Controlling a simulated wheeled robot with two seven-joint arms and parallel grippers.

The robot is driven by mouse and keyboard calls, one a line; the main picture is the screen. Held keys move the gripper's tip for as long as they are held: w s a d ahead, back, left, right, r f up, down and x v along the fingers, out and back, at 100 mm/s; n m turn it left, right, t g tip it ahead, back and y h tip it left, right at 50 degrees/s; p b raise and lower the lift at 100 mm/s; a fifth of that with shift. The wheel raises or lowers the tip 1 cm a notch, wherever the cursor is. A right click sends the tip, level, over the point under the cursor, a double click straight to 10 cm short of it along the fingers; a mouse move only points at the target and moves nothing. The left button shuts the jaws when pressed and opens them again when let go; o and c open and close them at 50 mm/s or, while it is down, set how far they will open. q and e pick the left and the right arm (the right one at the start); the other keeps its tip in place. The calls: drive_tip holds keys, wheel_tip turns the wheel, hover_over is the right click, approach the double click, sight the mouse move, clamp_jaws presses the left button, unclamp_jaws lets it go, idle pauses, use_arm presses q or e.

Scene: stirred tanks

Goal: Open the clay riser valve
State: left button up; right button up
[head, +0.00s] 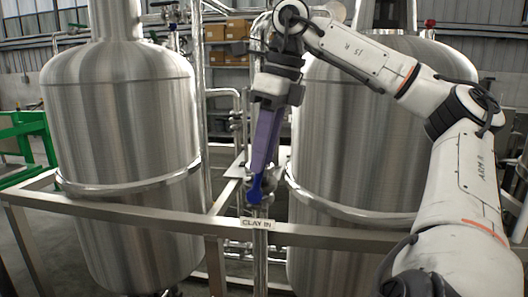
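The clay riser is a thin vertical pipe (260,262) between two steel tanks, with a label reading "CLAY IN" (257,223) low on it. Its valve has a blue-purple lever (256,186) that rises from the valve body, leaning slightly right toward the top. My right gripper (270,108) points down at the upper end of this lever and overlaps it in the head view. The fingers do not show clearly, so I cannot tell whether they are closed on the lever. My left gripper is not in view.
A large steel tank (122,130) stands at left and another (335,140) at right, partly behind my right arm. A metal rail (120,215) crosses in front, below the valve. A green frame (22,135) is at far left. Cardboard boxes (228,57) sit behind.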

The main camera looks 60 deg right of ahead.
drive_tip(key=v, duration=1)
drive_tip(key=shift+r, duration=0.2)
drive_tip(key=shift+f, duration=0.1)
